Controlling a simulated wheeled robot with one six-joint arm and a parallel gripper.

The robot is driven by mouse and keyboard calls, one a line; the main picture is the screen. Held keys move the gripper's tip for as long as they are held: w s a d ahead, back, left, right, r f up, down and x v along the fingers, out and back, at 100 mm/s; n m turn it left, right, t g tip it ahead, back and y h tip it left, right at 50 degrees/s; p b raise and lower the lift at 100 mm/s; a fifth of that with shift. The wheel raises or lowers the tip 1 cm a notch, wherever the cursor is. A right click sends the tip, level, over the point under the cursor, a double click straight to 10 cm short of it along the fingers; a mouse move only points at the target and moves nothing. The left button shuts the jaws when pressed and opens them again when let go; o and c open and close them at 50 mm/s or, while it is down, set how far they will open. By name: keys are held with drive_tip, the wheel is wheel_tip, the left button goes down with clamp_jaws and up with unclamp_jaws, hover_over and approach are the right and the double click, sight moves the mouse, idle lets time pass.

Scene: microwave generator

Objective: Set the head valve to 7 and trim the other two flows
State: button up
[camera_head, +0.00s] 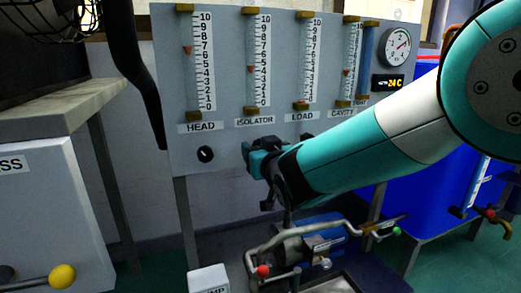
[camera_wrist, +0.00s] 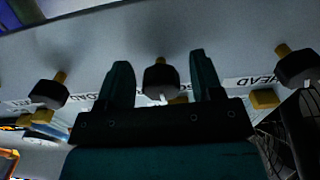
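The grey panel (camera_head: 230,120) carries flow tubes. The HEAD tube (camera_head: 189,75) has its red float between 6 and 7. The ISOLATOR tube (camera_head: 252,85) has its float near 4. The LOAD tube (camera_head: 306,70) has its float near the bottom. The HEAD knob (camera_head: 205,154), black with a white mark, is clear of my gripper (camera_head: 257,160). In the wrist view my gripper (camera_wrist: 161,80) is open, its fingers either side of the middle, ISOLATOR knob (camera_wrist: 158,76), with gaps visible. The LOAD knob (camera_wrist: 48,92) and HEAD knob (camera_wrist: 298,68) flank it. My gripper and arm hide the ISOLATOR and LOAD knobs in the head view.
The CAVITY tube (camera_head: 352,50) reads near 4, beside a round gauge (camera_head: 398,46) and a 24 C display (camera_head: 387,83). Pipework (camera_head: 310,245) stands low under my arm. A blue tank (camera_head: 430,170) is at right, a grey cabinet (camera_head: 50,215) at left.

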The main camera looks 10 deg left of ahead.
drive_tip(key=c, duration=0.9)
drive_tip(key=shift+o, duration=0.2)
drive_tip(key=shift+n, duration=0.4)
drive_tip(key=o, duration=0.9)
drive_tip(key=shift+o, duration=0.2)
drive_tip(key=shift+s, duration=0.1)
drive_tip(key=b+v, duration=0.1)
drive_tip(key=v, duration=1.6)
drive_tip(key=shift+s, duration=0.15)
